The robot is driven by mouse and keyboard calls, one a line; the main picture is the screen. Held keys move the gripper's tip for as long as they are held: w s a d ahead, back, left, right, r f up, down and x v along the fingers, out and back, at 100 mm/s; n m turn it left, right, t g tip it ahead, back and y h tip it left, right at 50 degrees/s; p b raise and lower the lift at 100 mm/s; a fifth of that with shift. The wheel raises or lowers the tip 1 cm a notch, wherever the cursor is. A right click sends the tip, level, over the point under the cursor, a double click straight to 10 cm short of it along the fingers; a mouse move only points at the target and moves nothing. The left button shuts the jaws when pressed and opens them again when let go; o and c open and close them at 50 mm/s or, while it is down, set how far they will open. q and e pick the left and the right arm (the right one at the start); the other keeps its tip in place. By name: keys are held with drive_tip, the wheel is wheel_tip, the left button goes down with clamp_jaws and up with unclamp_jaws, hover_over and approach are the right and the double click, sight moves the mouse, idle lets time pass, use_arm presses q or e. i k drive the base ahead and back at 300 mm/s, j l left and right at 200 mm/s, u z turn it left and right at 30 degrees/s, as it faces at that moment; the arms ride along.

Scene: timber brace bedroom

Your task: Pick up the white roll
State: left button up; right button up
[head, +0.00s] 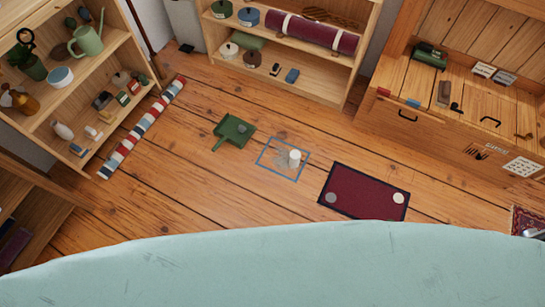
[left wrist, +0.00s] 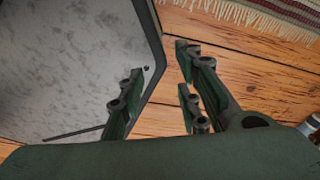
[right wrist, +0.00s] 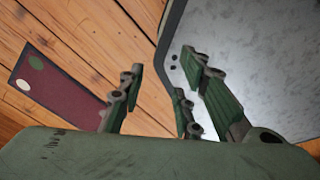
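The white roll (head: 295,155) is a small pale upright cylinder on the floor, inside a blue-outlined square (head: 268,166) near the middle of the head view. Neither wrist view shows the roll. My left gripper (left wrist: 157,93) is open and empty, with its fingers apart above wooden floor and a grey surface. My right gripper (right wrist: 160,98) is open and empty, also over floor beside a grey surface. I do not clearly see either gripper in the head view, and both are away from the roll.
A green dustpan-like tray (head: 233,132) lies left of the square. A dark red mat (head: 362,192) with two round discs lies to its right; it also shows in the right wrist view (right wrist: 62,88). A striped roll (head: 143,127) lies by the left shelf. A wooden bench (head: 450,130) stands right.

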sight(295, 154)
drive_tip(key=i+l+u, duration=0.15)
drive_tip(key=l+u, duration=0.15)
drive_tip(key=i+l+u, duration=0.15)
drive_tip(key=l+u, duration=0.45)
drive_tip(key=i+l+u, duration=0.1)
drive_tip(key=l+u, duration=0.25)
